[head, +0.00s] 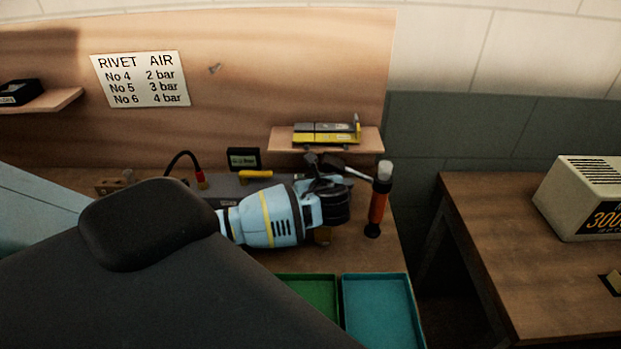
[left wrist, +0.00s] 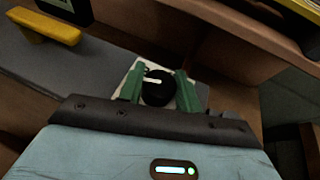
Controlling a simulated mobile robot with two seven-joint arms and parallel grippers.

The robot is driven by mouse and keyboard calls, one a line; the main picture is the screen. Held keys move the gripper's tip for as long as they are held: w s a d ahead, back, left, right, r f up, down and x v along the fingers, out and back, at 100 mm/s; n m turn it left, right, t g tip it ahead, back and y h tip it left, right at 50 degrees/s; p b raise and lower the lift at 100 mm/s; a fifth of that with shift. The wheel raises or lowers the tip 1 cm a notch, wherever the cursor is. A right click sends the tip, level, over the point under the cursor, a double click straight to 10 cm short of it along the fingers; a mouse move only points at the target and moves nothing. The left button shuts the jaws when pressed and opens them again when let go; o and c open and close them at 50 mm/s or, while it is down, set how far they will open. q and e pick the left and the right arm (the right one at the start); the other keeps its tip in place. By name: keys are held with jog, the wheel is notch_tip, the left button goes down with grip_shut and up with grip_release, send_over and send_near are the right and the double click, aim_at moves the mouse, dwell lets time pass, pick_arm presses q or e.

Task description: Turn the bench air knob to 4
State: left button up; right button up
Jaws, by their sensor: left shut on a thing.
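The air knob (left wrist: 158,90) is round and black with a white pointer line, set on a pale plate (left wrist: 136,71). In the head view my left gripper (head: 328,192) reaches over the back of the bench and hides the knob. A small dark display box (head: 243,158) stands behind the bench unit; its reading is too small to make out. My right gripper is not in view.
A yellow lever (head: 256,174) lies left of the gripper. An orange-handled tool (head: 377,205) stands close on the right. A shelf (head: 283,139) holds a yellow-and-grey device above. Green (head: 312,290) and teal (head: 378,305) trays lie in front. A RIVET AIR sign (head: 141,79) hangs behind.

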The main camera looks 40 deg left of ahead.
pick_arm(q)
jog(key=o, duration=1)
jog(key=shift+c, duration=0.2)
jog(key=s+d, duration=0.2)
jog(key=d, duration=0.1)
jog(key=s+d, duration=0.3)
jog(key=d, duration=0.1)
jog(key=s+d, duration=0.2)
jog(key=d, duration=0.1)
jog(key=shift+s+d+r, duration=0.2)
jog(key=shift+s+d, duration=0.05)
jog(key=shift+d, duration=0.15)
